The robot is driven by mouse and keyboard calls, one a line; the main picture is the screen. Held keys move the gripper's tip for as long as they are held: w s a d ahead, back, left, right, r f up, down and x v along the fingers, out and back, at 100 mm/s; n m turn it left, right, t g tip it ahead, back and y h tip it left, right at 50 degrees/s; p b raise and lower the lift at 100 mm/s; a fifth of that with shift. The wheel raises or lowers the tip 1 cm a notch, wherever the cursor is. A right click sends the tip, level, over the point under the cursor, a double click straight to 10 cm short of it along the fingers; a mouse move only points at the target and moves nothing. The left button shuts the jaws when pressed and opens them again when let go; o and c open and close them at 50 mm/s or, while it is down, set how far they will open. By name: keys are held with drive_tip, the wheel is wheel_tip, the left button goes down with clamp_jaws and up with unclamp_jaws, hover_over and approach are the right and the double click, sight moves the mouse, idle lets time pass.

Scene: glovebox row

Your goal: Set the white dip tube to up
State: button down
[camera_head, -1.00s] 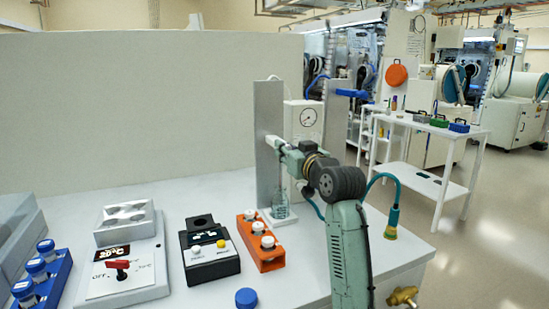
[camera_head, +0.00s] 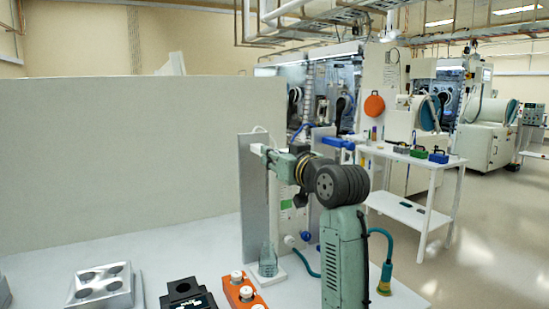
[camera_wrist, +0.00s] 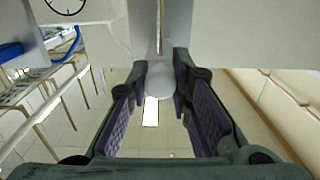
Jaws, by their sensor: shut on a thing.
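A tall grey metal plate (camera_head: 253,215) stands upright on the bench, with a clear beaker (camera_head: 267,262) on a white base at its foot. My gripper (camera_head: 268,151) is near the top of this plate. A small white piece (camera_head: 257,149) shows at its fingertips; I take it for part of the white dip tube. In the wrist view, my gripper (camera_wrist: 161,88) is shut on a rounded white end (camera_wrist: 160,84) between the two fingertips. A thin rod (camera_wrist: 159,30) lies beyond it against the plate. The tube's lower part is hard to make out.
An orange block with white knobs (camera_head: 240,292), a black device (camera_head: 187,295) and a metal block with round wells (camera_head: 102,285) stand left of the beaker. A pale wall panel (camera_head: 110,160) closes the back. A white side table (camera_head: 420,166) stands at the right.

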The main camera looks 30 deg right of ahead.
drive_tip(key=shift+r, duration=0.35)
drive_tip(key=c, duration=1.9)
unclamp_jaws()
drive_tip(key=o, duration=0.5)
drive_tip(key=shift+f, duration=0.1)
drive_tip(key=s, duration=1.2)
drive_tip(key=shift+d, duration=0.2)
